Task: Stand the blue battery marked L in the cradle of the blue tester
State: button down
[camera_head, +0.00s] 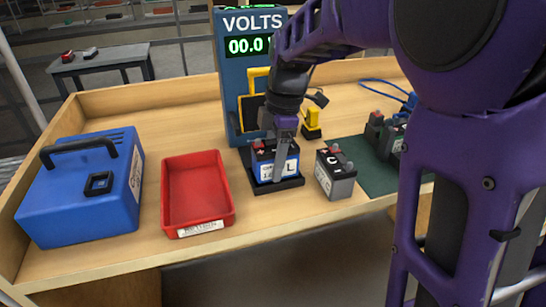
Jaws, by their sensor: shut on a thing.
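The blue battery marked L (262,171) has a white label and a red terminal at its top left. It stands upright in the low black cradle (292,184) at the foot of the blue tester (229,91). My gripper (281,150) points down from above and is shut on the battery, with one finger in front of its face. The tester's screen reads about 00.0, partly hidden by my arm. Whether the battery is fully down in the cradle is hard to tell.
A grey battery marked C (336,175) stands close to the right of the cradle. A red tray (168,190) and a blue case (75,195) are at left. More batteries (384,135) stand on a green mat (368,181).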

jog(key=shift+f, duration=0.25)
jog(key=shift+c, duration=0.2)
grip_release()
notch_tip(320, 180, up, 17)
jog(key=d+p, duration=0.2)
jog(key=p, duration=0.1)
jog(key=shift+w+d+r+p, duration=0.15)
jog(key=shift+w+d+p, duration=0.1)
jog(key=shift+w+p, duration=0.1)
